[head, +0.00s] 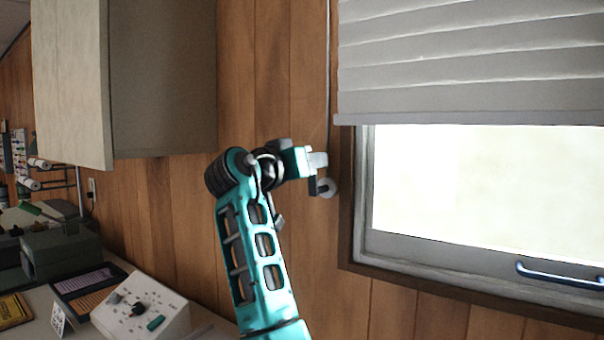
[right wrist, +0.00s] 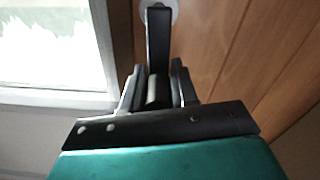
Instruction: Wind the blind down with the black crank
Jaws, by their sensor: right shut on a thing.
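The grey slatted blind (head: 470,60) hangs over the upper part of the window (head: 480,185); bright glass shows below its bottom rail. A thin rod (head: 328,80) runs down the wall just left of the blind. In the right wrist view the black crank (right wrist: 158,42) stands up between the fingers of my right gripper (right wrist: 157,90), which is shut on it. In the head view this gripper (head: 316,172) is beside the window frame's left side and hides most of the crank. A pale round piece shows just beyond it. My left gripper is out of view.
A wall cabinet (head: 75,80) hangs at the upper left. Below it a bench holds a sloped control box (head: 140,312), a green-grey case (head: 62,253) and trays. A blue handle (head: 560,277) sits on the window's lower frame. The wood-panelled wall around my gripper is mostly bare.

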